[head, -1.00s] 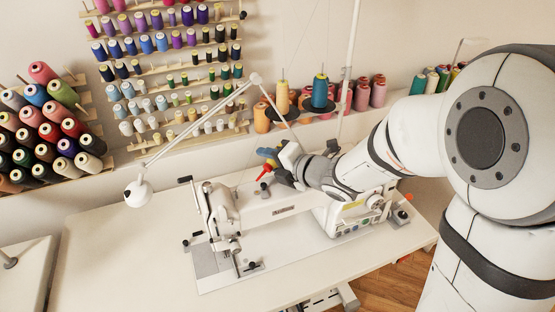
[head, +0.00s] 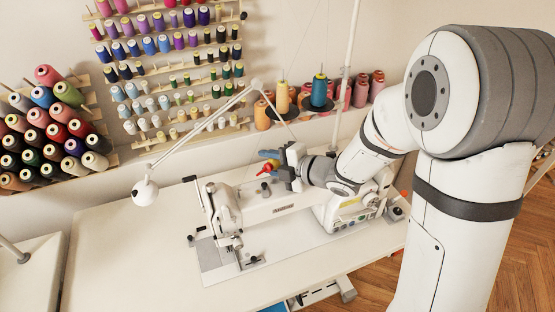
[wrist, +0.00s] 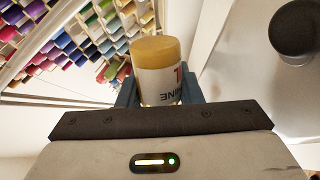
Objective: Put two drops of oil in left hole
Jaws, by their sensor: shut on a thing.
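The white sewing machine (head: 255,208) stands on the table, its upper arm running left to right. My gripper (head: 273,160) is over the middle of that arm in the head view, with its blue fingers pointing left. It is shut on an oil bottle, whose red tip (head: 266,170) shows just below the fingers. In the wrist view the bottle (wrist: 158,68) shows a yellowish end and a white label with dark and red letters, between the blue fingers (wrist: 160,92). The left hole cannot be made out in either view.
A white jointed lamp (head: 145,191) reaches over the table behind the machine. Thread racks (head: 170,70) cover the wall, and cones on a black stand (head: 320,105) rise behind the gripper. The table's front left (head: 125,255) is clear.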

